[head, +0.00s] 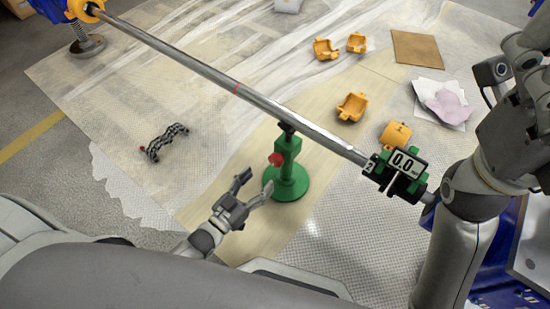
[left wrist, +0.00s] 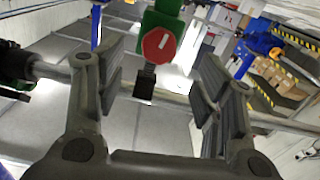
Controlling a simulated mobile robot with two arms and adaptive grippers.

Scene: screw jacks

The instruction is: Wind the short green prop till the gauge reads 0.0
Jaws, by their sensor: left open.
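The short green prop (head: 290,171) stands upright on its round green base, with its top at the underside of a long grey pipe (head: 225,83). Its red knob (head: 276,159) faces my left gripper. The gauge (head: 404,162), in a green clamp on the pipe, reads 0.0. My left gripper (head: 252,187) is open and empty, just left of the prop and apart from it. In the left wrist view the red knob (left wrist: 158,45) and a dark stub lie between the open fingers (left wrist: 162,75). The fingers of my right gripper do not show.
Orange shell pieces (head: 352,106) and an orange cylinder (head: 394,135) lie beyond the pipe. A black jointed piece (head: 165,141) lies at the left. An orange clamp and spring-like stand (head: 87,45) are at the pipe's far end. My right arm fills the right side.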

